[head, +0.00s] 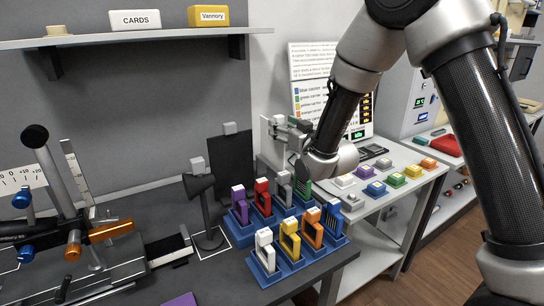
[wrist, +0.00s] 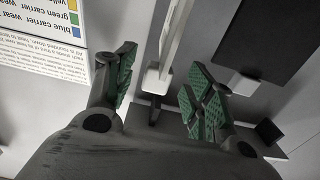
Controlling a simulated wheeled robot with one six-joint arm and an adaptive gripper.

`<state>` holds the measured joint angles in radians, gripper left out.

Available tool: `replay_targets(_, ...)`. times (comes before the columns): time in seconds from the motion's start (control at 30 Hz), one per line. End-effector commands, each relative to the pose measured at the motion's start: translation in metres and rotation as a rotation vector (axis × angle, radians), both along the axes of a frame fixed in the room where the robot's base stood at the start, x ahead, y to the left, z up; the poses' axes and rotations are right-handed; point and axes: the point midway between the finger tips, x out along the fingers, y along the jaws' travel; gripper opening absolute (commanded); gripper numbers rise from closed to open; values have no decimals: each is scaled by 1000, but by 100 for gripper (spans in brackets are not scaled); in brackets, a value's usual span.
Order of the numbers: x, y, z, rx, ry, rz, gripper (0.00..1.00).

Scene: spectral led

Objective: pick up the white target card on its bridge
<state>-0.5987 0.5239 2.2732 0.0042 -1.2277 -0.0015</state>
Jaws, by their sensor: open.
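What looks like the white target card (head: 265,140) stands upright by the wall in the head view, partly hidden by my gripper (head: 290,140). A pale block, apparently its bridge (head: 279,119), sits at its top. In the wrist view, which is upside down, the white card (wrist: 172,42) and the bridge block (wrist: 157,80) show between and beyond the green-padded fingers of my gripper (wrist: 162,88). The fingers are open, one on either side, and nothing is held. I cannot tell whether either finger touches the block.
A black panel (head: 232,168) with a pale block stands left of the card, close to one finger in the wrist view (wrist: 245,40). A blue rack (head: 268,275) of coloured carriers stands below. A printed sign (head: 312,62) is behind.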

Motion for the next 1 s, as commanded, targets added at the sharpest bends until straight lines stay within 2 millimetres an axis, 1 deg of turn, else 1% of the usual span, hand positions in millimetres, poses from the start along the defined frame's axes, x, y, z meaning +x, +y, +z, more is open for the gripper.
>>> replay_targets(0.03,7,6,0,0,0,0,54)
replay_targets(0.1,16,12,0,0,0,0,54)
replay_targets(0.2,24,17,0,-1,1,0,54)
replay_targets(0.47,27,19,0,-1,1,-1,54)
replay_targets(0.6,27,19,0,-1,1,-1,28)
replay_targets(0.67,27,19,0,-1,1,-1,17)
replay_targets(0.7,27,19,0,-1,1,-1,10)
replay_targets(0.77,27,19,0,-1,1,-1,0)
replay_targets(1.0,27,19,1,0,0,-1,0)
